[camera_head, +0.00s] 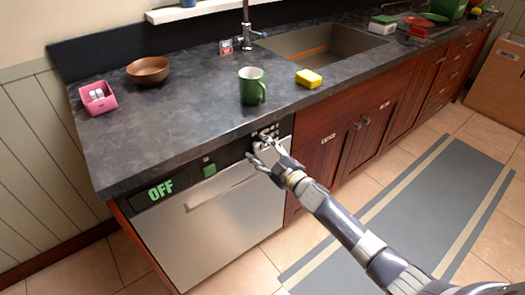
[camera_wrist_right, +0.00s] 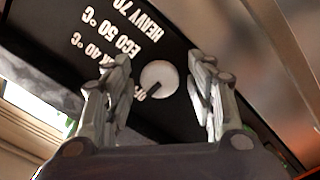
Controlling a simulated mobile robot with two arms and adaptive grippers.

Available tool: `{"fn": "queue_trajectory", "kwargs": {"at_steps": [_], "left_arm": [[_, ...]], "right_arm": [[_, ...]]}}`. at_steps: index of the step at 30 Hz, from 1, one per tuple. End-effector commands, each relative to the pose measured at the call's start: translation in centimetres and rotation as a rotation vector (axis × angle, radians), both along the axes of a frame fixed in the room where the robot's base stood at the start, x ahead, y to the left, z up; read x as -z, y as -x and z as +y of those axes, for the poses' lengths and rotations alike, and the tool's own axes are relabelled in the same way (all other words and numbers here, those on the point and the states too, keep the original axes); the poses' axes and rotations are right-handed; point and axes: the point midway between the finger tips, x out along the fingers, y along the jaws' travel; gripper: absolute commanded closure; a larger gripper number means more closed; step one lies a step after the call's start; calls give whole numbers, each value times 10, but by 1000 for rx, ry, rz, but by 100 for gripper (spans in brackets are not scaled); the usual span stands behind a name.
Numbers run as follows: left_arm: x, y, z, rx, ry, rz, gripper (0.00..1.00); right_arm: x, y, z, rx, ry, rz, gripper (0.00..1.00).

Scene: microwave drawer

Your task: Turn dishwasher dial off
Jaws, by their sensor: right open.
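The dishwasher (camera_head: 215,218) has a steel door and a black control panel under the counter. Green "OFF" letters (camera_head: 160,189) show at the panel's left. In the right wrist view, the round white dial (camera_wrist_right: 158,75) sits on the black panel with a dark pointer mark toward the lower left, near a label partly hidden by a finger. My right gripper (camera_head: 265,151) is open at the panel's right end, with one finger on each side of the dial; I cannot tell whether they touch it. In the head view the gripper hides the dial. My left gripper is not in view.
A green mug (camera_head: 251,87), yellow sponge (camera_head: 309,79), brown bowl (camera_head: 148,70) and pink holder (camera_head: 97,97) stand on the dark counter (camera_head: 185,120). The counter edge overhangs the panel just above my gripper. A grey mat (camera_head: 425,200) covers the floor.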

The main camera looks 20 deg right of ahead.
Motion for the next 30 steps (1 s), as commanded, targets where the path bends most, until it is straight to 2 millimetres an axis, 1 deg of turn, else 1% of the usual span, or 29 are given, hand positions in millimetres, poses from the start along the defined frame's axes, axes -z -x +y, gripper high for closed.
{"fn": "queue_trajectory", "kwargs": {"at_steps": [4,7,15,21,25,30], "left_arm": [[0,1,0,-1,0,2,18],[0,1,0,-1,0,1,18],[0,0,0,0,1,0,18],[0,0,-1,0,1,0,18],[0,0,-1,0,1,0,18],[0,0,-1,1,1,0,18]], "right_arm": [[1,6,-3,0,0,1,49],[2,18,-7,0,1,3,49],[2,68,-25,0,1,4,49],[1,98,-35,0,1,1,49],[1,108,-39,-1,0,1,49],[0,113,-41,0,1,0,49]]}}
